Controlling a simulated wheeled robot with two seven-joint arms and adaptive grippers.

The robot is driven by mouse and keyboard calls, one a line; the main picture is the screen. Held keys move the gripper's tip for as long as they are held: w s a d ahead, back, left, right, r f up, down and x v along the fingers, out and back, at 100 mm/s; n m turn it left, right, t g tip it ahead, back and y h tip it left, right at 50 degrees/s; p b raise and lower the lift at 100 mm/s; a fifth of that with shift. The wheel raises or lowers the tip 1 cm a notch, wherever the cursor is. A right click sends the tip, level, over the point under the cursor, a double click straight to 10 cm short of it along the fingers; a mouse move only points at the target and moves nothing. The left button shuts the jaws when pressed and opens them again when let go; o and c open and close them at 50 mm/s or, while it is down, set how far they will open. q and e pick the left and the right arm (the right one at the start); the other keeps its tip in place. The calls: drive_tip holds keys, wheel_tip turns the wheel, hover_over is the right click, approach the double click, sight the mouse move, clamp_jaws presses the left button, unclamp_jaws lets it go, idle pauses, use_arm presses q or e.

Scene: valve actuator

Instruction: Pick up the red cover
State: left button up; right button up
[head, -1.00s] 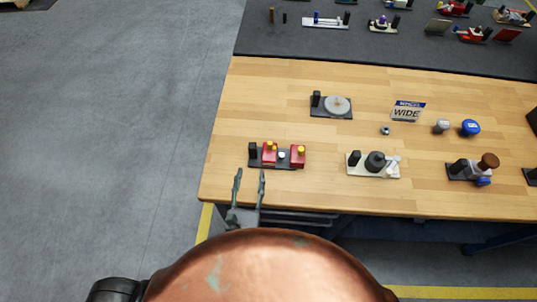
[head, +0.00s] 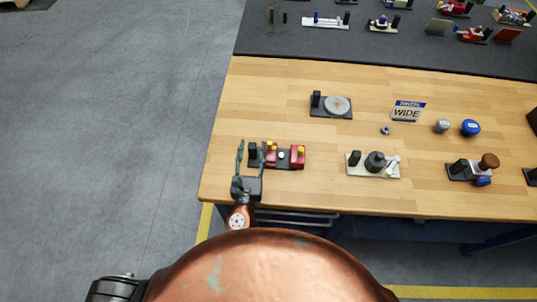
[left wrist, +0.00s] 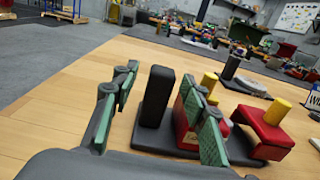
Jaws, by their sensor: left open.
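Two red parts with yellow knobs stand on a small black base (head: 286,166) near the table's left front. The right red part (left wrist: 266,130) looks like a bridge-shaped cover in the left wrist view. The left red part (head: 271,158) is partly hidden behind a finger in that view. I cannot tell which one is the red cover. My left gripper (head: 251,148) is open and empty at the base's left end. In the left wrist view the base's black upright post (left wrist: 158,97) appears between its fingers; contact cannot be told. My right gripper is out of view.
To the right stands a white base (head: 358,172) with a dark round part. Behind are a black plate with a grey disc (head: 337,104) and a "WIDE" sign (head: 408,111). The wooden table (head: 225,120) is clear to the left of the base.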

use_arm(q)
drive_tip(key=shift+w, duration=0.3)
drive_tip(key=shift+c, duration=0.5)
clamp_jaws()
